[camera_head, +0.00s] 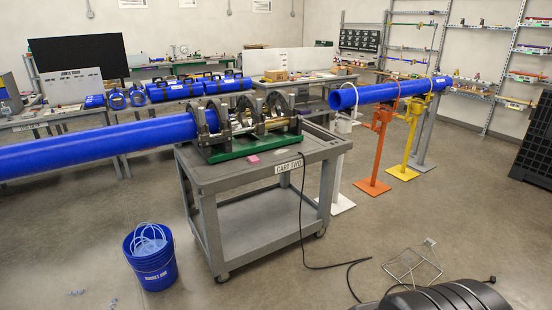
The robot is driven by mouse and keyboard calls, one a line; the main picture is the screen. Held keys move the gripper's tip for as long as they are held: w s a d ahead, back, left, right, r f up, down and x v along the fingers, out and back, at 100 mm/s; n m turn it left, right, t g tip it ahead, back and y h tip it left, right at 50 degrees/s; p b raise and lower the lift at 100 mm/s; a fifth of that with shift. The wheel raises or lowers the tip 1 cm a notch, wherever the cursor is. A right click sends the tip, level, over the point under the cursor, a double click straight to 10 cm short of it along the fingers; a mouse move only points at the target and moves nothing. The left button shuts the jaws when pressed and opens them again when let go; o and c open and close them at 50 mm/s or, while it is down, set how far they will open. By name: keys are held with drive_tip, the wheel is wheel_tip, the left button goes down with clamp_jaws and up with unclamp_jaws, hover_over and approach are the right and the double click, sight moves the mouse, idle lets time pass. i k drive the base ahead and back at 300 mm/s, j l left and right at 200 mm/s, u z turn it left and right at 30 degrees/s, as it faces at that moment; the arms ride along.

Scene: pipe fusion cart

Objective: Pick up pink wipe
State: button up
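The pink wipe (254,159) is a small flat pink patch on the top of the grey cart (283,168). It lies near the cart's front edge, just in front of the green base of the fusion machine (252,143), left of the "CART TWO" label. Nothing covers it. My gripper is not in view. A dark rounded shape at the lower right corner may be part of my own body; I cannot tell.
A long blue pipe (95,146) runs left from the machine; another blue pipe (390,92) rests on coloured stands. A blue bucket (150,268) stands left of the cart. A black cable (303,225) hangs down the cart's front. Open floor lies ahead.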

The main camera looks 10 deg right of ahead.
sight(253, 160)
drive_tip(key=i+l+z, duration=0.25)
drive_tip(key=i+l, duration=0.25)
drive_tip(key=l, duration=0.35)
drive_tip(key=i+l+z, duration=0.25)
drive_tip(key=i+l, duration=0.35)
drive_tip(key=i+j+u, duration=0.2)
drive_tip(key=i+u, duration=0.3)
drive_tip(key=i+l+u, duration=0.1)
drive_tip(key=i+u, duration=0.4)
drive_tip(key=i+l+u, duration=0.3)
drive_tip(key=i+u, duration=0.15)
drive_tip(key=i, duration=0.25)
drive_tip(key=i+u, duration=0.35)
drive_tip(key=i, duration=0.8)
